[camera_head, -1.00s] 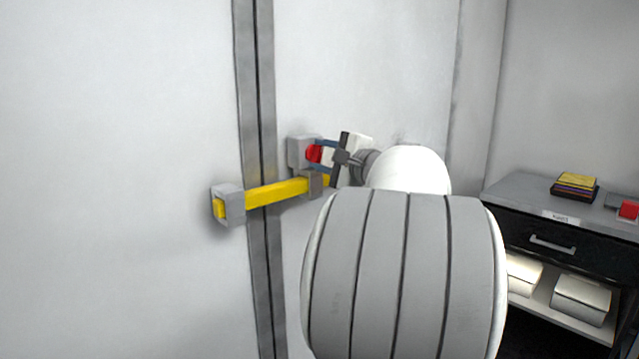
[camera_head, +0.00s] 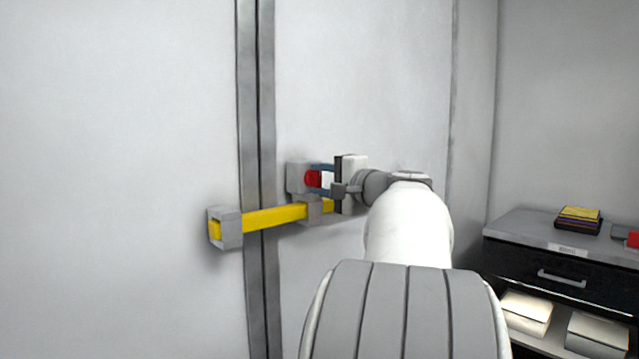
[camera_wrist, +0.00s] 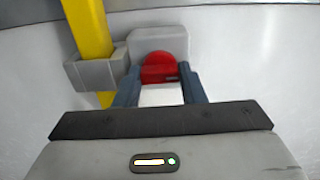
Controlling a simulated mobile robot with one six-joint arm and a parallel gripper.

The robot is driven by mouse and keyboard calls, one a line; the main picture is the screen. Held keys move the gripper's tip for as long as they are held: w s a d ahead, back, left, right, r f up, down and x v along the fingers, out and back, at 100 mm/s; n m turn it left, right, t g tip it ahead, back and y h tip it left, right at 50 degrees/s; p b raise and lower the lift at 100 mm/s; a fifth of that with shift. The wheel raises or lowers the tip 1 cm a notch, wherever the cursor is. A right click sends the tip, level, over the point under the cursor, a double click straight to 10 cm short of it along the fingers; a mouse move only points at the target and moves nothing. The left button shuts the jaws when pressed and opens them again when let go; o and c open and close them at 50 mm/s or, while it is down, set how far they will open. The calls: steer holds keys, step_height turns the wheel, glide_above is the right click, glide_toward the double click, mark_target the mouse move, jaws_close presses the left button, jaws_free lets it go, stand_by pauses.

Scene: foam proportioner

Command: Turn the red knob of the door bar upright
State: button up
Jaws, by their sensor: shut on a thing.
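The red knob (camera_head: 312,179) sits on a grey block (camera_head: 297,177) on the door, just above the yellow door bar (camera_head: 275,217). In the wrist view the red knob (camera_wrist: 160,67) shows as a rounded red shape between my gripper's blue fingers. My gripper (camera_head: 322,179) is shut on the knob; its fingertips (camera_wrist: 158,88) lie on either side of it. The knob's lower part is hidden by a white part between the fingers. The yellow bar lies across the door seam, held in grey brackets (camera_head: 226,228). The knob's exact angle is hard to tell.
A dark cabinet with a grey top (camera_head: 540,237) stands at the right, with a stack of coloured books or pads (camera_head: 578,219) on it and white boxes (camera_head: 526,311) on the shelf below.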

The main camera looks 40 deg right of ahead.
steer(key=shift+f, duration=0.1)
steer(key=o, duration=1)
steer(key=shift+s, duration=0.1)
steer(key=s, duration=0.5)
steer(key=s+p, duration=0.1)
steer(key=s, duration=0.1)
steer(key=shift+s+d, duration=0.3)
